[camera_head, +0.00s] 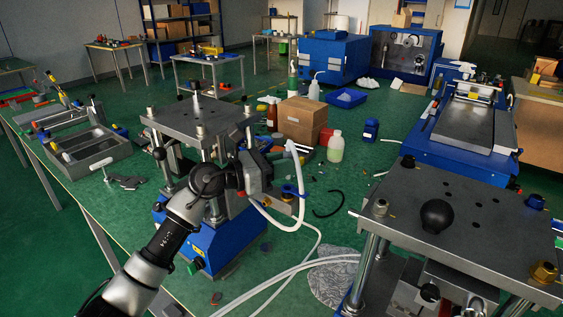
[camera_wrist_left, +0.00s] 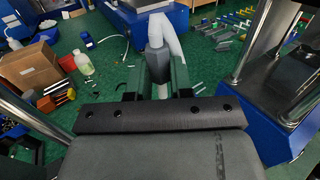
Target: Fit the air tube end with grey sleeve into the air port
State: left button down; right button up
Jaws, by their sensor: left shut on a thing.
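My left gripper (camera_head: 283,185) is beside the left press (camera_head: 205,135), in front of its right side. It is shut on the white air tube (camera_head: 301,185), which loops up from the gripper and trails down to the bench. In the left wrist view the fingers (camera_wrist_left: 163,75) close around the tube, with the grey sleeve (camera_wrist_left: 155,32) showing just beyond the fingertips. The sleeve is hard to make out in the head view. I cannot clearly tell which fitting is the air port. My right gripper is not in view.
A second press (camera_head: 455,215) stands at the front right. A cardboard box (camera_head: 300,120), a pale bottle (camera_head: 335,147) and small loose parts lie behind the gripper. A dark curved hose (camera_head: 330,208) lies on the green bench. More white tubing crosses the front.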

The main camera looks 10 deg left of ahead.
pick_arm(q)
jog(key=shift+f+b, duration=0.65)
jog(key=shift+f, duration=0.5)
jog(key=shift+f+b, duration=0.95)
jog(key=shift+b, duration=0.05)
dwell(0.9)
jog(key=shift+r+p, duration=0.5)
jog(key=shift+r, duration=0.05)
jog(key=shift+f+b, duration=0.55)
jog(key=shift+b, duration=0.05)
dwell(1.4)
jog(key=c, duration=0.9)
grip_release()
jog(key=shift+f, duration=0.1)
jog(key=shift+s, duration=0.1)
